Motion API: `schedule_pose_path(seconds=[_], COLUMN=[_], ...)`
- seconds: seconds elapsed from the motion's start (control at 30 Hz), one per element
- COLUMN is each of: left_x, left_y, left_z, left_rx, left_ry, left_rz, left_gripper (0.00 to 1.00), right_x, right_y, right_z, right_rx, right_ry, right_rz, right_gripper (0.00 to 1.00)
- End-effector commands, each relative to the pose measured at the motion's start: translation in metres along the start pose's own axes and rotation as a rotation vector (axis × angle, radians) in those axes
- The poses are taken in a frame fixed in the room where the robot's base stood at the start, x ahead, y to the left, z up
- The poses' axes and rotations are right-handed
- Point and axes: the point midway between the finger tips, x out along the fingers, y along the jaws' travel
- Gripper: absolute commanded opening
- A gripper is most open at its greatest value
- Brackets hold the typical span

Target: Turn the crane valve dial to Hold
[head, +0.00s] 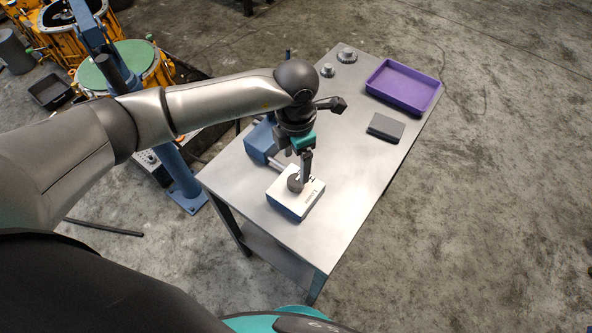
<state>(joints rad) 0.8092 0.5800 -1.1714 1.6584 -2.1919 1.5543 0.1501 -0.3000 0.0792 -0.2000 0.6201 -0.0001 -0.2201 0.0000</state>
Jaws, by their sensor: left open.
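The crane valve is a small box (291,208) with a white top and blue sides, near the front of the metal table. Its dark round dial (295,184) sits on the white top, with small dark marks beside it that are too small to read. My left gripper (305,178) points down at the dial, its fingers open and at or just above it. The fingers partly cover the dial, so I cannot tell whether they touch it or where it points. My right gripper does not show.
The metal table (350,140) also holds a blue block (261,142) behind the valve box, a purple tray (403,87), a dark flat box (386,127) and two small metal parts (346,55). A blue crane post (178,172) stands left of the table.

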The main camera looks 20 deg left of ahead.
Motion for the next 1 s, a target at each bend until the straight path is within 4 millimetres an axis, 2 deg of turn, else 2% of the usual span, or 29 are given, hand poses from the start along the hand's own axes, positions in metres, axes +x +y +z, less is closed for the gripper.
schedule_pose_path(seconds=[0.03, 0.2, 0.4, 0.57, 1.0], left_x=[-0.014, -0.050, -0.075, -0.082, -0.081], left_y=[0.001, 0.001, 0.001, 0.000, 0.000], left_z=[0.001, 0.001, 0.000, 0.000, 0.000], left_rx=[0.001, 0.000, -0.001, -0.001, -0.001], left_ry=[-0.005, -0.003, 0.000, 0.001, 0.001], left_rz=[0.003, 0.002, 0.001, -0.001, -0.001], left_gripper=[0.82, 0.82, 0.82, 0.82, 0.82], right_x=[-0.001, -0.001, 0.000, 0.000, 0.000], right_y=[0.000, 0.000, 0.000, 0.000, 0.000], right_z=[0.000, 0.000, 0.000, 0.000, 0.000], right_rx=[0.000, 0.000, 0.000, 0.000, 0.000], right_ry=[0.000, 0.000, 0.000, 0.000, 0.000], right_rz=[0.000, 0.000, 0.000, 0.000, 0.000], right_gripper=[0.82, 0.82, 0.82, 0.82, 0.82])
